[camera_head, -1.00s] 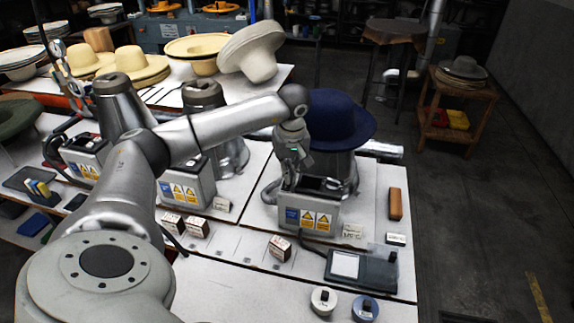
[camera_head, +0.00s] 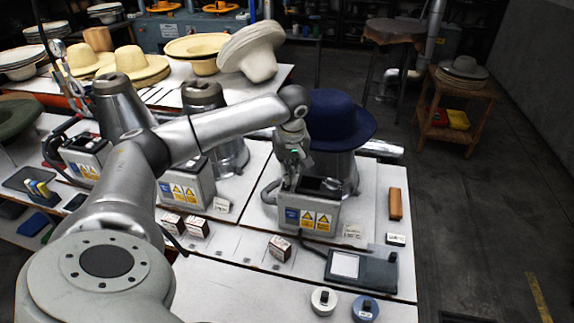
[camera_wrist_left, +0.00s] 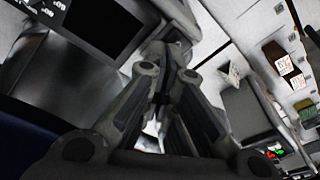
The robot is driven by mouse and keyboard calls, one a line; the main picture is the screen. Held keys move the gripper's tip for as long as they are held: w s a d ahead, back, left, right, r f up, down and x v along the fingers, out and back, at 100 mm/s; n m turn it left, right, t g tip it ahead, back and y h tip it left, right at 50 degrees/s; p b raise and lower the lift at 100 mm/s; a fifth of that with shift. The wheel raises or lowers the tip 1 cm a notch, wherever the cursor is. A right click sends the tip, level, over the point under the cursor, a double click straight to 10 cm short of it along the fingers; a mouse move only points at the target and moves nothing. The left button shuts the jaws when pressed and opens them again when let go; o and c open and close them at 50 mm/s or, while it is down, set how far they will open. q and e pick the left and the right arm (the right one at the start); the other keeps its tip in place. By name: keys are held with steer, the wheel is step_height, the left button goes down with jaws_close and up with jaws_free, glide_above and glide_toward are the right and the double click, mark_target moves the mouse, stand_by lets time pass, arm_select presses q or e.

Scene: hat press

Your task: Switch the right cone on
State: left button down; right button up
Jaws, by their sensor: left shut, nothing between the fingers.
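The right cone (camera_head: 345,176) is a metal form with a dark blue hat (camera_head: 338,115) on it. Its control box (camera_head: 309,216) stands in front, with blue and yellow warning labels and a dark top. My left gripper (camera_head: 289,184) is at the top left of this box, pointing down. In the left wrist view the left gripper's fingers (camera_wrist_left: 165,62) are together and empty. The box's dark top panel (camera_wrist_left: 97,24) and the metal cone (camera_wrist_left: 35,72) show beyond them. The switch is not clearly visible, and contact cannot be told. My right gripper is out of view.
Another cone (camera_head: 231,142) with its own box (camera_head: 187,188) stands to the left. A dark grey device (camera_head: 362,269), small cartons (camera_head: 280,248) and round tins (camera_head: 324,300) lie in front. A brown block (camera_head: 395,204) is at the right.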

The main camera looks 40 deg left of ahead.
arm_select(q)
steer(key=shift+r+p, duration=1.95)
steer(key=shift+r, duration=1.2)
steer(key=shift+f, duration=0.1)
